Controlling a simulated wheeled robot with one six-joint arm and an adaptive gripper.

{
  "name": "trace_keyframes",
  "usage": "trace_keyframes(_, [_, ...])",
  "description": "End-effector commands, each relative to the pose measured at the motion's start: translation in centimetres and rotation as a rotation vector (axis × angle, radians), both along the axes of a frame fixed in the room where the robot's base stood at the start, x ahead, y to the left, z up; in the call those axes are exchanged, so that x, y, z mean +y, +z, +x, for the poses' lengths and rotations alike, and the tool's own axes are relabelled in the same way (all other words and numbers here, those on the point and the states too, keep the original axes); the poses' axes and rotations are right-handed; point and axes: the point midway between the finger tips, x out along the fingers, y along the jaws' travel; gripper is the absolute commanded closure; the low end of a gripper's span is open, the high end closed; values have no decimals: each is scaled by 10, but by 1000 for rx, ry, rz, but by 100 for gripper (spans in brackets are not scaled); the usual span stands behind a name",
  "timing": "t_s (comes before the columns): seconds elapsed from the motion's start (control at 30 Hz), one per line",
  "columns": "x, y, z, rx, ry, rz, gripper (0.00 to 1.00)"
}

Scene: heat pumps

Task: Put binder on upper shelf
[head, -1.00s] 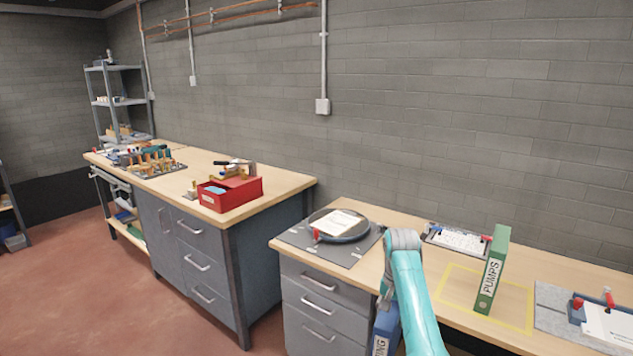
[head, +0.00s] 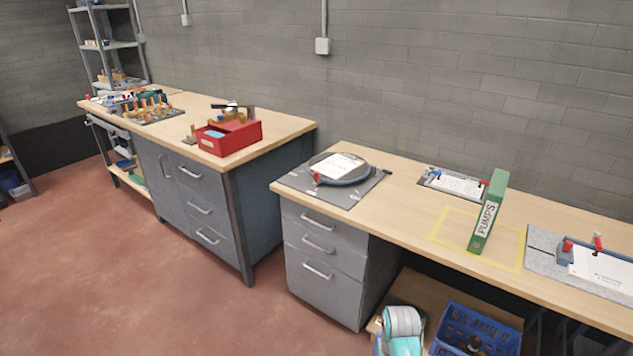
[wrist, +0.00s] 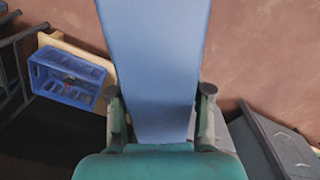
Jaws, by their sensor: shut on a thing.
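A blue binder (wrist: 155,60) fills the middle of the wrist view, between the two fingers of my gripper (wrist: 162,105). The gripper is shut on it, with one finger at each side. In the head view only a teal and grey part of my arm shows at the bottom edge; the gripper and blue binder are out of that view. A green binder (head: 487,212) labelled PUMPS stands upright inside a yellow outline on the right bench. A grey shelf rack (head: 108,45) with several levels stands at the far left. Which level is the upper shelf, I cannot tell.
The right bench (head: 405,205) also carries a clipboard (head: 455,185) and a grey mat (head: 545,255). Below it, a wooden board holds a blue crate (head: 470,335), also in the wrist view (wrist: 68,78). A drawer unit (head: 320,265) stands beside it. The left floor is open.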

Motion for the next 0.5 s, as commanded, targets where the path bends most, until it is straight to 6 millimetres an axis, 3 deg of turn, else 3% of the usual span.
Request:
trace_keyframes(0.2, [1, -20, -39, -2, 56, 0, 100])
trace_keyframes(0.5, [2, -26, -52, -3, 76, 0, 100])
